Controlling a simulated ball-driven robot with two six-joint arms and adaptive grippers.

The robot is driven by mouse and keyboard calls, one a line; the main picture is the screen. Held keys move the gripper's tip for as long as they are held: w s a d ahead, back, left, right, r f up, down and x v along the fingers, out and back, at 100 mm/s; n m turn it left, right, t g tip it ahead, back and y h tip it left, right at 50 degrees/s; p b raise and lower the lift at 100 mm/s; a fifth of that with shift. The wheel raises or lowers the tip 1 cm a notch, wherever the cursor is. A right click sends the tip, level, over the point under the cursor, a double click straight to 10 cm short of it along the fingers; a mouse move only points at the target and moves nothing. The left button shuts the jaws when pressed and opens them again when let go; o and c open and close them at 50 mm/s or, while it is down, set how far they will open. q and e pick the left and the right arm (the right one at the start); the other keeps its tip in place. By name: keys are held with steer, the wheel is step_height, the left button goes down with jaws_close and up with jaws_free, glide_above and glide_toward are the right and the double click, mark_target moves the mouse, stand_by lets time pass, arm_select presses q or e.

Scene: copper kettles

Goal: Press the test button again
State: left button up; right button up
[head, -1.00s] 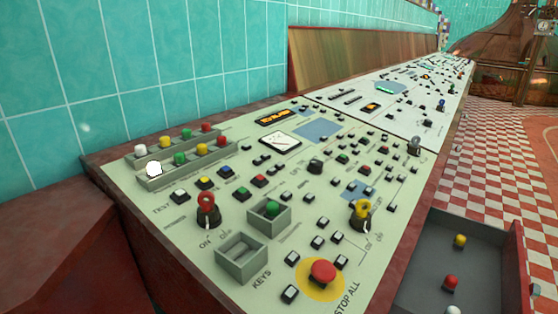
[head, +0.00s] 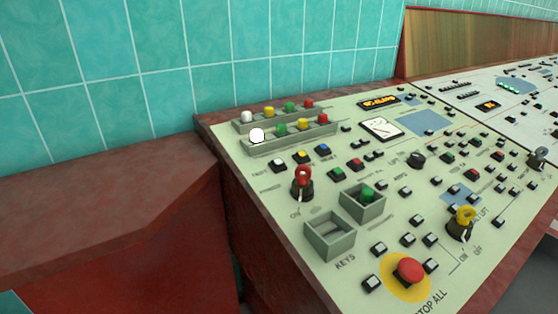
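The test button (head: 278,165) is a small white-topped button on a dark base, on the near left part of the pale green panel (head: 300,240). A small label, hard to read now, lies at its lower left. Yellow (head: 300,157) and blue (head: 323,150) buttons stand in the same row to its right. A bright white lamp (head: 257,136) stands in the front lamp rack behind it. Nothing touches or covers the test button. Neither of my grippers is in view.
A red key switch (head: 302,180) stands just in front of the button row. Two open boxes (head: 329,237) and a red stop button (head: 410,270) are nearer. A red-brown ledge (head: 100,215) is at left, below a teal tiled wall (head: 180,60).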

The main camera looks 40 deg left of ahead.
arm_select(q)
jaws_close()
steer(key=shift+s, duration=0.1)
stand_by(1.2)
